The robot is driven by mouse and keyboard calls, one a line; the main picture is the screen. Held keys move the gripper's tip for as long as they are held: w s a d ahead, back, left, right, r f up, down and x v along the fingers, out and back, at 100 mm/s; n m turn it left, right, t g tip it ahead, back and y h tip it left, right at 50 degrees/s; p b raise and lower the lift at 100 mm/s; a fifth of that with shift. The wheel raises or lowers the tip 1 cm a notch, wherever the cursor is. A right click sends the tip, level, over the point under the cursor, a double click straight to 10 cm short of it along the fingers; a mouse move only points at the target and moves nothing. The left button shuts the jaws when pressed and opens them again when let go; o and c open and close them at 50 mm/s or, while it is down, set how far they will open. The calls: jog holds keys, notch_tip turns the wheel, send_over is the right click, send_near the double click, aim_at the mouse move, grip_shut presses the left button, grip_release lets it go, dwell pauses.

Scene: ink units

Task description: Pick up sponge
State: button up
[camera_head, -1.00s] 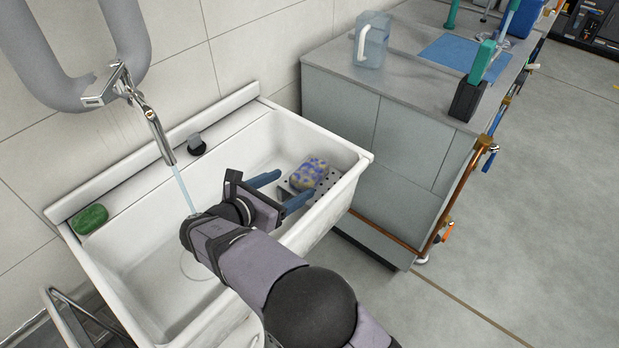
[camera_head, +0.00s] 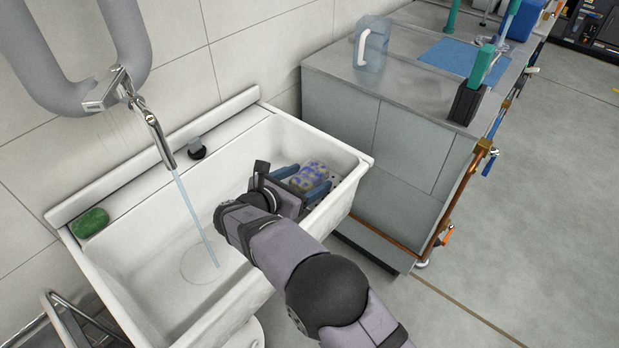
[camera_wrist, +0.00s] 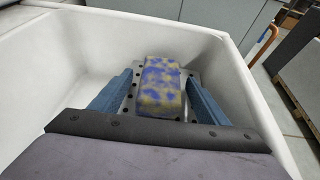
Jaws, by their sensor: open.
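The sponge (camera_head: 309,177), patterned yellow and blue-purple, lies on a perforated metal rack (camera_head: 334,183) at the right end of the white sink. In the wrist view the sponge (camera_wrist: 161,86) stands between the two blue fingers of my gripper (camera_wrist: 156,95), with a gap on each side. My gripper (camera_head: 302,181) is open and empty. In the head view its fingers reach to either side of the sponge and partly hide it. Whether a finger touches the sponge cannot be told from the head view.
The sink (camera_head: 145,182) has walls around the rack. Water runs from a tap (camera_head: 150,125) left of my arm. A green scrubber (camera_head: 90,222) lies on the sink's left corner. A grey counter (camera_head: 345,82) with a clear jug (camera_head: 371,45) stands to the right.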

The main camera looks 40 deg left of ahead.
aim_at(306, 177)
jog(key=c, duration=1.1)
notch_tip(306, 177, up, 10)
jog(key=shift+r+p, duration=0.1)
jog(key=shift+p, duration=0.35)
jog(key=s+d+r+p, duration=0.2)
jog(key=s+p, duration=0.3)
jog(key=s, duration=0.4)
jog(key=s+d+r+p, duration=0.2)
jog(key=s+d+p, duration=0.2)
jog(key=s, duration=0.5)
jog(key=s+d+r+p, duration=0.2)
jog(key=s+d+p, duration=0.1)
jog(key=s+p, duration=0.5)
jog(key=shift+s+d, duration=0.2)
jog(key=shift+s, duration=0.9)
